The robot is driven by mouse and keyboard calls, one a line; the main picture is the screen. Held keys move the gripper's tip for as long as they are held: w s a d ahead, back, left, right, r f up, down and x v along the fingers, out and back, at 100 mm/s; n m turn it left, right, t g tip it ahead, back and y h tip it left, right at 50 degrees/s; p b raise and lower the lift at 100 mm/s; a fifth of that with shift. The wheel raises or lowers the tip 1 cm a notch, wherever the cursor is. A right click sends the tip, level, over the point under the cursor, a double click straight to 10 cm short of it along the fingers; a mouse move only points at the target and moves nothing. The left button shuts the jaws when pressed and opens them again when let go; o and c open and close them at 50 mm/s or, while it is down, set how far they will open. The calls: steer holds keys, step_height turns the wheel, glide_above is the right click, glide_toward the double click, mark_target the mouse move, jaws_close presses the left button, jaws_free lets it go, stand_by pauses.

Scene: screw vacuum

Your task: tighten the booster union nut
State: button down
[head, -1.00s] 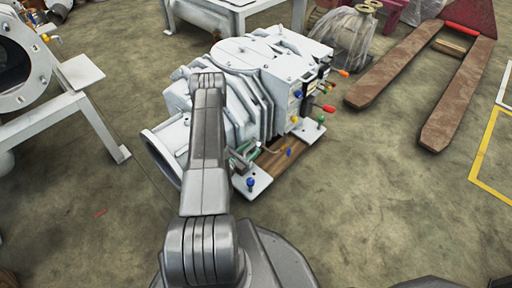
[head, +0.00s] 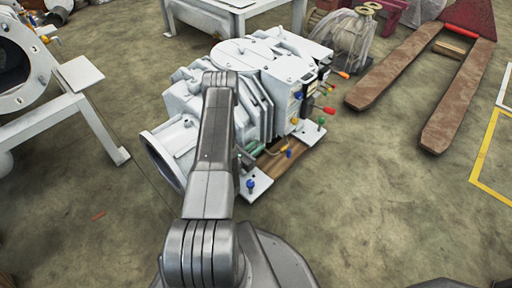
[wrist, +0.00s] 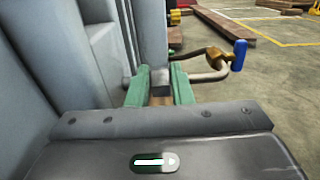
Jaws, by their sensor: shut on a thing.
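The large pale grey vacuum pump (head: 245,85) stands on the floor, and its casing fills the left of the wrist view (wrist: 60,60). My gripper (wrist: 159,92) shows two green fingers low beside the casing. They are closed around a small grey piece (wrist: 160,77), which I take as the booster union nut; the fingers hide most of it. A bent pipe (wrist: 205,72) with a brass fitting and a blue handle (wrist: 238,55) lies just right of the fingers. In the head view my arm hides most of the gripper.
Coloured valve handles (head: 322,110) stick out at the pump's right side. A pallet truck (head: 448,135) stands to the right. A white-framed stand (head: 90,115) with a round flange is at left. The floor in front is clear.

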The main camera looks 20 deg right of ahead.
steer(key=y+p, duration=0.1)
steer(key=g+y+p, duration=0.1)
steer(key=shift+w+d+r+y, duration=0.1)
steer(key=shift+d+r+y, duration=0.05)
steer(key=shift+r+y, duration=0.15)
steer(key=c, duration=1.3)
jaws_free()
steer(key=p+v, duration=0.3)
steer(key=v, duration=1)
steer(key=shift+a+r, duration=0.1)
steer(key=shift+a, duration=0.25)
